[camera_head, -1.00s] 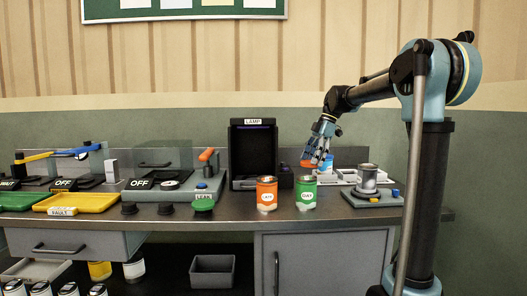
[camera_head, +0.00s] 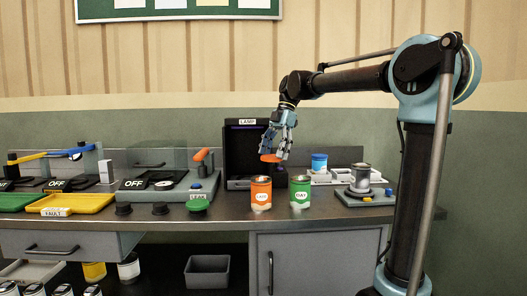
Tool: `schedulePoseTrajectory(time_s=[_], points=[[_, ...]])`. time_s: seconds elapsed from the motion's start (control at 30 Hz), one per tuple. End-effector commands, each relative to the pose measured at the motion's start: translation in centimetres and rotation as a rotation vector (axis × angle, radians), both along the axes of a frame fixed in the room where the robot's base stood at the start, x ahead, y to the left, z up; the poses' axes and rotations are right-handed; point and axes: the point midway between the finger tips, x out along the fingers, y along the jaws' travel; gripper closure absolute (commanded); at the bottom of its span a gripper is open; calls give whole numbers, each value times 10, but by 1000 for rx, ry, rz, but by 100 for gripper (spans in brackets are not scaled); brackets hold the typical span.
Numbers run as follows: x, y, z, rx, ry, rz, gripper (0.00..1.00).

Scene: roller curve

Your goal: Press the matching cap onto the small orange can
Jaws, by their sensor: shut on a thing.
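The small orange can (camera_head: 261,194) stands upright on the bench, left of the green can. Its label is too small to read surely. My gripper (camera_head: 271,155) is shut on an orange cap (camera_head: 270,158). It holds the cap above the bench, above and slightly right of the orange can and apart from it. The cap looks roughly level. The fingers hide part of the cap.
A green can (camera_head: 300,194) stands close to the right of the orange can. The black lamp box (camera_head: 235,150) stands behind. A blue-capped can (camera_head: 319,163) is in the white rack (camera_head: 343,177). A grey can (camera_head: 362,178) stands on a device at right. A green cap (camera_head: 197,207) lies left.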

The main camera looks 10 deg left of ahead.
Motion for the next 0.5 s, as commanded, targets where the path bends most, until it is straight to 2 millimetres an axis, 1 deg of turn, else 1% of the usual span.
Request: schedulePoseTrajectory(time_s=[0.03,0.1,0.2,0.33,0.5], points=[[-13,9,4,-1,2,41,42],[-27,17,8,-3,3,85,42],[-40,25,13,-4,4,128,42],[-49,30,15,-5,5,156,42],[-50,31,10,-5,5,161,42]])
